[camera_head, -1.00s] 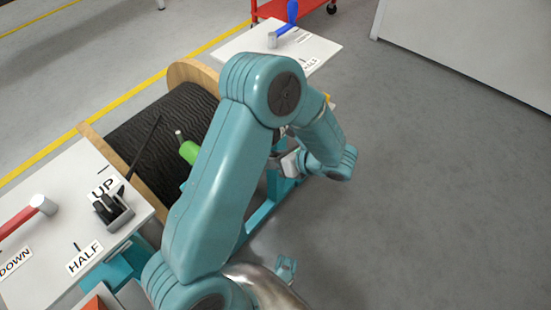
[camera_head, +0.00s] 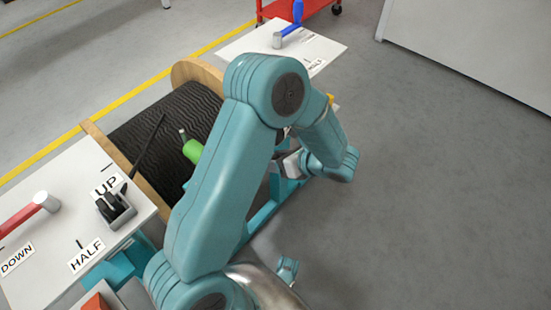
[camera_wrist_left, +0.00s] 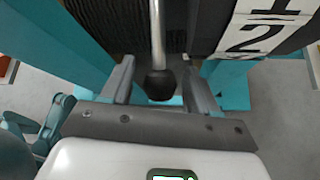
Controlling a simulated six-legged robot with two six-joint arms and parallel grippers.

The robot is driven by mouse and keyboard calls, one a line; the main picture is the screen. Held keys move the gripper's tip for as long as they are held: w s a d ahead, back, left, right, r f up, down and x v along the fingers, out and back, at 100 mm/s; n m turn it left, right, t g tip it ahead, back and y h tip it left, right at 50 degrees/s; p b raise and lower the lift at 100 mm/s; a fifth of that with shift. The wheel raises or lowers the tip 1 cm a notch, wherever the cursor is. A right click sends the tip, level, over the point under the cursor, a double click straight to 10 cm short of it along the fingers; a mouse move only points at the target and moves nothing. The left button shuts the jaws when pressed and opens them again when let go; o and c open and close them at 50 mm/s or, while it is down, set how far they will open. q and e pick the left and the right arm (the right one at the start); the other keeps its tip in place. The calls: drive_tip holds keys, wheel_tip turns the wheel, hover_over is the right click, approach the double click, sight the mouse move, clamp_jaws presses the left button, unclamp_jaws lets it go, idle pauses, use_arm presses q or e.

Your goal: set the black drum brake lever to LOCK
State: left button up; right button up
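In the left wrist view a metal rod (camera_wrist_left: 158,35) ends in a round black knob (camera_wrist_left: 159,85), seemingly the brake lever. My left gripper (camera_wrist_left: 161,78) is open, with one finger on each side of the knob and visible gaps between. How deep the knob sits between the fingers is unclear. The black drum (camera_head: 150,115), wound with dark cable between wooden flanges, stands left of my arm in the head view, which hides part of it. The lever and the fingertips are hidden there. No LOCK label is legible. My right gripper is not in view.
A near white panel (camera_head: 45,265) carries a red lever (camera_head: 22,221) and UP, HALF and DOWN labels. A far white panel (camera_head: 245,43) carries a blue handle (camera_head: 296,12). A green handle (camera_head: 192,150) sits by the drum. Number plates (camera_wrist_left: 250,38) show beside the gripper. Floor at right is clear.

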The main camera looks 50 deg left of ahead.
use_arm(q)
drive_tip(key=p+v, duration=0.5)
drive_tip(key=v, duration=1.1)
drive_tip(key=shift+d+p, duration=0.2)
drive_tip(key=shift+p, duration=0.1)
drive_tip(key=shift+w, duration=0.1)
